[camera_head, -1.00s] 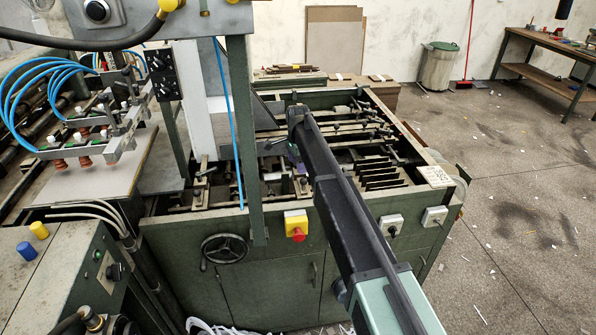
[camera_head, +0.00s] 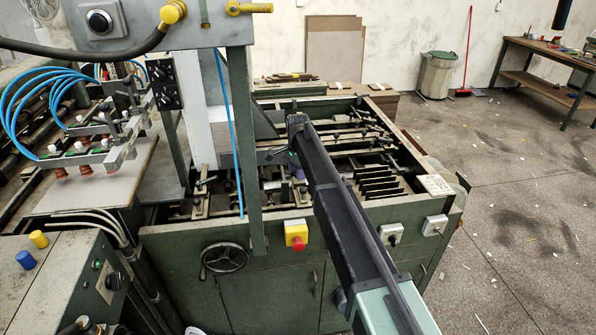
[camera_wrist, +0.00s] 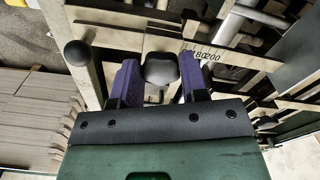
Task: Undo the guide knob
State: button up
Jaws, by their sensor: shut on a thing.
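In the wrist view, the dark guide knob (camera_wrist: 160,69) sits between the two purple fingers of my gripper (camera_wrist: 159,82). The fingers are closed on the knob's sides. The knob is on a pale metal bar (camera_wrist: 158,44) beside a rule marked with numbers (camera_wrist: 210,56). In the head view, my arm reaches over the feeder (camera_head: 330,150). My arm hides the knob and most of my gripper there.
A black ball knob (camera_wrist: 77,53) stands left of my gripper. A grey board stack (camera_wrist: 35,110) lies at lower left. In the head view, a green post (camera_head: 245,150) and a blue hose (camera_head: 228,120) stand left of my arm. Floor at right is open.

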jog(key=n, duration=0.6)
jog(key=shift+d+n, duration=0.1)
jog(key=shift+n, duration=0.3)
jog(key=n, duration=0.3)
jog(key=shift+n, duration=0.4)
jog(key=n, duration=0.3)
jog(key=shift+d, duration=0.15)
jog(key=n, duration=0.7)
jog(key=shift+d+n, duration=0.1)
jog(key=shift+n, duration=0.3)
jog(key=n, duration=0.6)
jog(key=shift+w, duration=0.1)
jog(key=o, duration=0.9)
